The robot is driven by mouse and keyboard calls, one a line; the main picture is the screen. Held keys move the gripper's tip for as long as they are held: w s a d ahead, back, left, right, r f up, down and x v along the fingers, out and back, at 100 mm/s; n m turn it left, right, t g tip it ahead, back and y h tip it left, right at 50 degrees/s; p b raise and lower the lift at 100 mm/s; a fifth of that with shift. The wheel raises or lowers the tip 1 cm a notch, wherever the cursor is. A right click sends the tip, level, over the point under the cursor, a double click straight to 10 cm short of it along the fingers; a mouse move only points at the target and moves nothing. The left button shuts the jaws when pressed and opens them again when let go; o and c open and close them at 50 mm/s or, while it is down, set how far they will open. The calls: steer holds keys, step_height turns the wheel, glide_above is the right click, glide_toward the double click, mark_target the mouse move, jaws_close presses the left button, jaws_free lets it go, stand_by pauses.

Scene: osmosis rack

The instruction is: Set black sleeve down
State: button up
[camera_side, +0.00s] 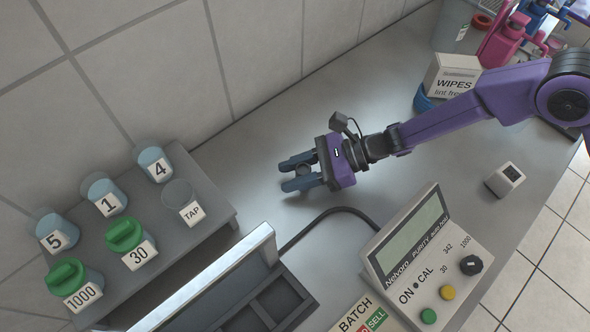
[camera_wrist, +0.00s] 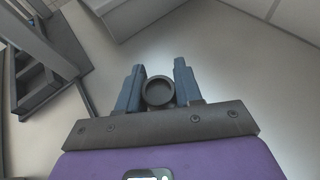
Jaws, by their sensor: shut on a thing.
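The black sleeve (camera_wrist: 158,91) is a small dark round piece with a hollow top, held between the two blue fingers of my gripper (camera_wrist: 158,87). In the side view my gripper (camera_side: 297,174) is over the bare grey bench, right of the stepped rack. The sleeve shows there only as a small dark shape (camera_side: 303,170) between the fingers. I cannot tell whether its bottom touches the bench.
The rack (camera_side: 226,219) holds several labelled jars, two with green lids, and a TAP spot. A grey compartment tray (camera_side: 297,300) and a meter (camera_side: 412,236) with a black cable stand in front. A WIPES box (camera_side: 455,78) is behind. Bench around the gripper is clear.

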steer(key=o, duration=1)
steer(key=shift+r, duration=0.1)
steer(key=v, duration=1.2)
